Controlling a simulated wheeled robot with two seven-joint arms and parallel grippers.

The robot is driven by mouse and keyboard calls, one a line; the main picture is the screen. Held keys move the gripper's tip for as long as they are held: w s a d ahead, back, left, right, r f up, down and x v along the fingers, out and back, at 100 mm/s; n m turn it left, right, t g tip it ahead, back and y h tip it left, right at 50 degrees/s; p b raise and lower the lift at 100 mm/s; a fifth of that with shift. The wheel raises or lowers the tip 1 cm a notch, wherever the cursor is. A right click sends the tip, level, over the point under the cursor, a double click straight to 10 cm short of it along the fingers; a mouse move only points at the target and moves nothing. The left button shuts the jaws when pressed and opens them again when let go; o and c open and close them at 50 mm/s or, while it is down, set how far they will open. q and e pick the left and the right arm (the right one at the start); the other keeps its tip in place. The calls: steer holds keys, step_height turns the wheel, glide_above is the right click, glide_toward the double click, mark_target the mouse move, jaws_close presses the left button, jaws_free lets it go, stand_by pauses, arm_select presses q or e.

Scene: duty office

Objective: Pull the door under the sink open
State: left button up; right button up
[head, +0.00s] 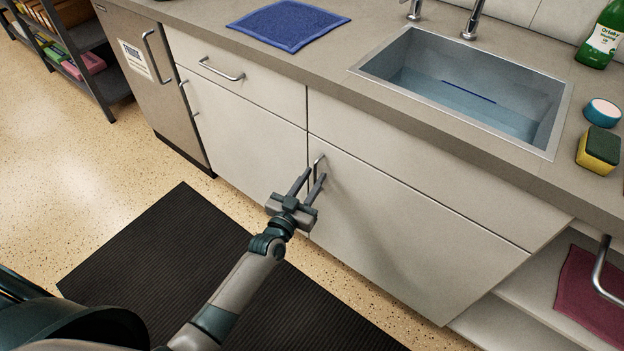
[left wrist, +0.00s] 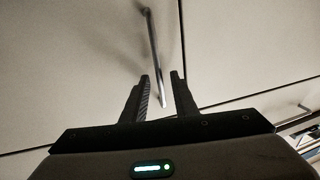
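The door under the sink (head: 400,225) is a pale flat panel below the steel sink (head: 562,100). It looks closed, flush with the cabinet front. Its slim upright metal handle (head: 318,160) is near the door's upper left edge. My left gripper (head: 314,174) is at this handle with its fingers open. In the left wrist view the handle bar (left wrist: 153,45) runs down into the gap between the two fingertips (left wrist: 160,76), with space visible on both sides. I cannot tell how deep the bar sits between them. My right gripper is not in view.
Left of the door are a drawer (head: 250,82) and another cupboard door (head: 235,135), then a grey fridge (head: 140,75). A black mat (head: 175,255) lies on the floor in front. Open shelves with a dark red cloth (head: 590,295) are at the right.

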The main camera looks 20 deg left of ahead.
arm_select(q)
steer(key=shift+c, duration=0.2)
jaws_close()
stand_by(0.3)
stand_by(0.4)
stand_by(0.6)
